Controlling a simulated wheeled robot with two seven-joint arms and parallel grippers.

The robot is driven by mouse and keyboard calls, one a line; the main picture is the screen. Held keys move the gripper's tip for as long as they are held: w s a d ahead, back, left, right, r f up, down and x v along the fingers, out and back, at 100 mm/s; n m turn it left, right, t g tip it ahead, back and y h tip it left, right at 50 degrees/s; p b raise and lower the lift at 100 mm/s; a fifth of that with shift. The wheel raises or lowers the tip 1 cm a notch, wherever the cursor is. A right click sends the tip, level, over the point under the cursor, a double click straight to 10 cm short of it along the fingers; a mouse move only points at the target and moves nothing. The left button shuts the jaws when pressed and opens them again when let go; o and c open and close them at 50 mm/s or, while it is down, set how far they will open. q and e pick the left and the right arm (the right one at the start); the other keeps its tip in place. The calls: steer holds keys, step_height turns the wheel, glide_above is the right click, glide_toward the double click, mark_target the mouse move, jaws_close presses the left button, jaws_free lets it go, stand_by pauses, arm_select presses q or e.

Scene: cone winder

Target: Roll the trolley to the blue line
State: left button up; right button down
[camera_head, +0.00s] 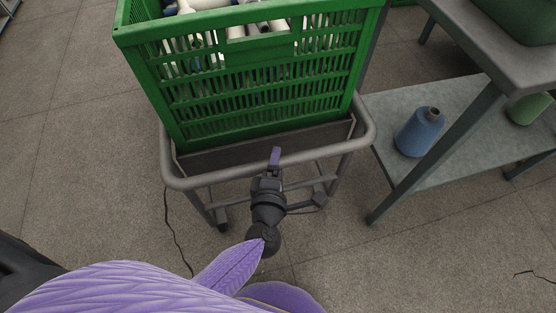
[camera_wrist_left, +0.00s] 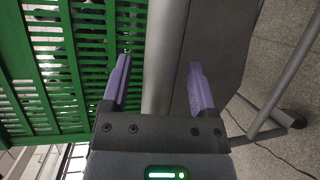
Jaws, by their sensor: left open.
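The trolley (camera_head: 180,184) is a grey tubular frame on small wheels, with a green slatted crate (camera_head: 262,88) standing on it. My left gripper (camera_head: 275,158) is at the trolley's near rail in the head view. In the left wrist view its purple fingers (camera_wrist_left: 158,85) are apart, with the grey rail (camera_wrist_left: 160,60) running between them. I cannot tell whether either finger touches the rail. The blue line is not in view. My right gripper is not in view.
A grey table (camera_head: 455,145) with a lower shelf stands close on the right of the trolley. A blue cone (camera_head: 419,132) and a green cone (camera_head: 527,107) sit on the shelf. A dark cable (camera_head: 172,225) lies on the floor left of the trolley. The tiled floor at left is clear.

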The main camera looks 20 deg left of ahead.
arm_select(q)
steer(key=shift+w+a+f, duration=0.1)
steer(key=shift+w, duration=0.4)
jaws_close()
stand_by(1.1)
